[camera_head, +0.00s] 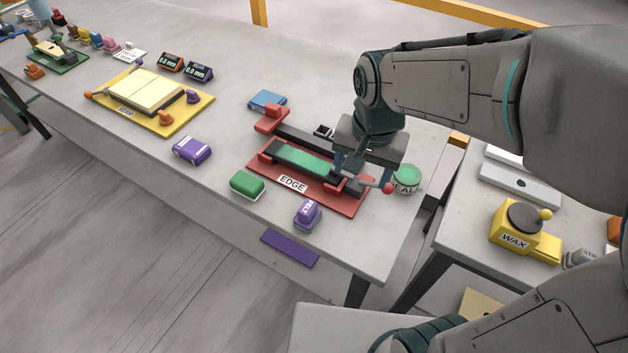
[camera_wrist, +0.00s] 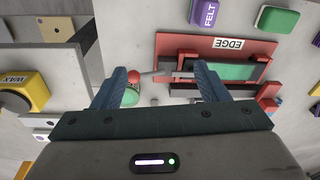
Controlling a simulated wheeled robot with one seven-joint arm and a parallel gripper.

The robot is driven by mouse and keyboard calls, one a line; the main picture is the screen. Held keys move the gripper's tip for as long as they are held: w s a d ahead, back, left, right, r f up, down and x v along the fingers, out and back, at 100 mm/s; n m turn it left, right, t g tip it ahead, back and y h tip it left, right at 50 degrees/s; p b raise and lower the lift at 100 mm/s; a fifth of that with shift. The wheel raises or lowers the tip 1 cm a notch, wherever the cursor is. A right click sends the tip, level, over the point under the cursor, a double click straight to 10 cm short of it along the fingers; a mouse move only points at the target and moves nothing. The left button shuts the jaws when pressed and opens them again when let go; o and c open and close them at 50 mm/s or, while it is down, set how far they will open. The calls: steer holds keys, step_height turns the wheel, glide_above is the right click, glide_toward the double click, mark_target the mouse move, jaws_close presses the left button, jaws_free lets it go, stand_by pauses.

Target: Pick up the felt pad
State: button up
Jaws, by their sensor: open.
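The felt pad (camera_head: 306,217), a small purple block with a white "FELT" label, sits on the slab near its front edge, in front of the red "EDGE" fixture. It also shows at the top of the wrist view (camera_wrist: 206,13). My gripper (camera_head: 362,172) is over the right end of that fixture, behind and to the right of the pad. In the wrist view my gripper (camera_wrist: 163,72) has its fingers spread wide, with a metal lever visible between them. The pad is outside the fingers and nothing is held.
The red "EDGE" fixture (camera_head: 338,203) holds a green strip (camera_head: 303,160). A green block (camera_head: 247,184) stands left of the pad. A green-topped jar (camera_head: 406,178) is right of my gripper. Another purple block (camera_head: 192,150) is farther left. A yellow "WAX" unit (camera_head: 512,238) stands on the right table.

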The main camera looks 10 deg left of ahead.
steer(key=m+g, duration=0.1)
steer(key=m, duration=0.1)
glide_above(307, 207)
step_height(307, 207, down, 4)
steer(key=shift+h, duration=0.3)
step_height(307, 207, down, 14)
steer(key=shift+r+p, duration=0.1)
steer(key=shift+p, duration=0.5)
steer(key=c, duration=1.2)
